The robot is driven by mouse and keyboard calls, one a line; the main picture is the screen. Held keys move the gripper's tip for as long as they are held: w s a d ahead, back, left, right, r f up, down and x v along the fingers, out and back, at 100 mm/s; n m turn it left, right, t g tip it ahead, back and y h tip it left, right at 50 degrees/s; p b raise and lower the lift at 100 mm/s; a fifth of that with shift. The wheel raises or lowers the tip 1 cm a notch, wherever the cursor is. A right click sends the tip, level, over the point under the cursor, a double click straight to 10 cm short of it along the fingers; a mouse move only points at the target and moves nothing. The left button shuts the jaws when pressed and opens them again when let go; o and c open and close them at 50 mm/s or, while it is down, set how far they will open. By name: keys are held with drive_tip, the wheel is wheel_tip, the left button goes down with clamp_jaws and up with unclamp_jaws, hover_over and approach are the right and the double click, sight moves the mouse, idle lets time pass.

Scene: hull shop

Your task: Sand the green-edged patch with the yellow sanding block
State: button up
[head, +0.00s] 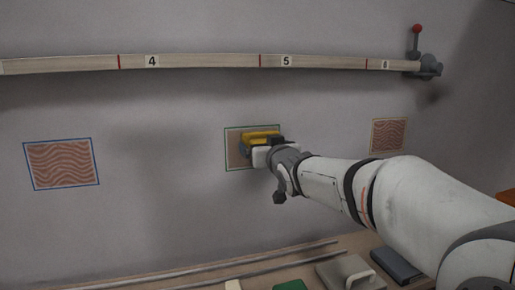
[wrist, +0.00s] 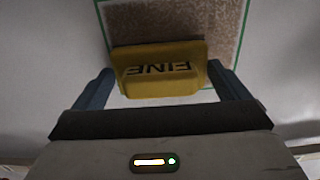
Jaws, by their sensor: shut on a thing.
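The green-edged patch (head: 233,150) is on the grey wall in the middle of the head view, below the wooden rail. It also shows in the wrist view (wrist: 228,30), with a speckled brown surface. The yellow sanding block (wrist: 160,68), marked FINE, is between the fingers of my gripper (wrist: 160,88). In the head view the block (head: 261,134) is over the right part of the patch, and my gripper (head: 262,146) hides part of both. My gripper is shut on the block. I cannot tell for sure whether the block touches the patch.
A blue-edged patch (head: 62,164) is at the left and a yellow-edged patch (head: 389,135) at the right. A numbered wooden rail (head: 200,61) runs above, with a red-knobbed lever (head: 416,30) at its end. Below, a bench holds rods, a grey block (head: 350,273) and a green item (head: 290,286).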

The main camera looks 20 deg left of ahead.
drive_tip(key=shift+w+d+r+p, duration=0.25)
drive_tip(key=shift+d+r+p, duration=0.05)
drive_tip(key=shift+d+p, duration=0.15)
drive_tip(key=shift+w+d+f+p, duration=0.2)
drive_tip(key=shift+w+d+p, duration=0.25)
drive_tip(key=shift+d+p, duration=0.25)
drive_tip(key=d+p, duration=0.1)
drive_tip(key=w+d+p, duration=0.1)
drive_tip(key=shift+w+d+f+p, duration=0.1)
drive_tip(key=shift+w+d+p, duration=0.15)
drive_tip(key=shift+p, duration=0.1)
drive_tip(key=o, duration=0.3)
drive_tip(key=c, duration=0.3)
drive_tip(key=shift+s, duration=0.1)
drive_tip(key=shift+s+d, duration=0.25)
drive_tip(key=shift+s, duration=0.2)
